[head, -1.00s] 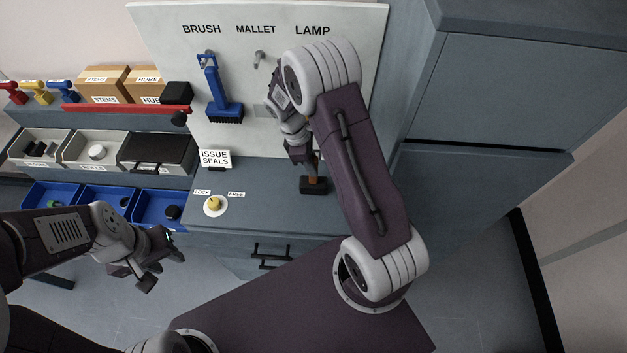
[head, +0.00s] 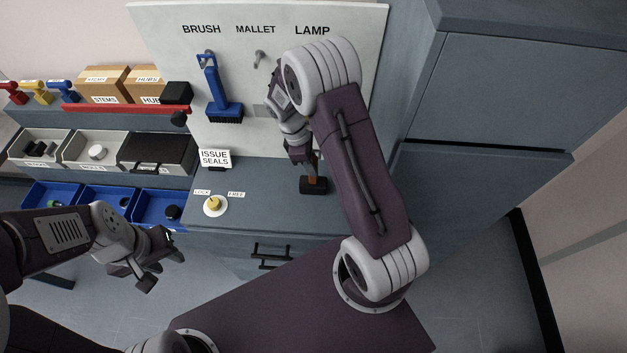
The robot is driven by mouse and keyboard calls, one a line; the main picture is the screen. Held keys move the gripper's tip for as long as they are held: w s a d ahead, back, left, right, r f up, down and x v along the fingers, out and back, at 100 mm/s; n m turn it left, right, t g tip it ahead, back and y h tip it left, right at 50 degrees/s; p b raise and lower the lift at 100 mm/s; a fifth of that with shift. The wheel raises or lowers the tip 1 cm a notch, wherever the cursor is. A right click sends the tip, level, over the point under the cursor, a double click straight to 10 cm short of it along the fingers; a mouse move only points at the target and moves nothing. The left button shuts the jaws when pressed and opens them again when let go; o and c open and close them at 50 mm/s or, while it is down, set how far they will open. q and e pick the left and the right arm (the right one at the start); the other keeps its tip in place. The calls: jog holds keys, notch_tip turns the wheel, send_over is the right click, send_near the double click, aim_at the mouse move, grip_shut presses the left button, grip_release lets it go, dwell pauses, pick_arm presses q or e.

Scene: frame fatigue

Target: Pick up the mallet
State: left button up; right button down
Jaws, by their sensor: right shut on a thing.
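The mallet (head: 314,186) stands on the blue-grey counter with its dark head down and its short orange-brown handle up. My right gripper (head: 312,165) comes down from above and is shut on the mallet's handle. The fingers and arm hide most of the handle. The mallet's head appears to rest on the counter; I cannot tell a small gap. My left gripper (head: 157,274) is empty and open, off to the left in front of the counter, well away from the mallet.
A white board (head: 255,75) behind the counter has an empty peg (head: 259,58) under MALLET and a blue brush (head: 212,85) hanging under BRUSH. A yellow knob (head: 214,203) sits on the counter left of the mallet. A tall cabinet (head: 490,110) stands at right.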

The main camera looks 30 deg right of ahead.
jog(key=shift+r, duration=0.15)
dwell(0.4)
jog(key=shift+r+b, duration=0.35)
jog(key=shift+r, duration=1.6)
jog(key=s+a+r+b, duration=0.2)
jog(key=s+r, duration=0.5)
jog(key=s, duration=0.4)
jog(key=shift+s, duration=0.2)
jog(key=shift+a+f, duration=0.1)
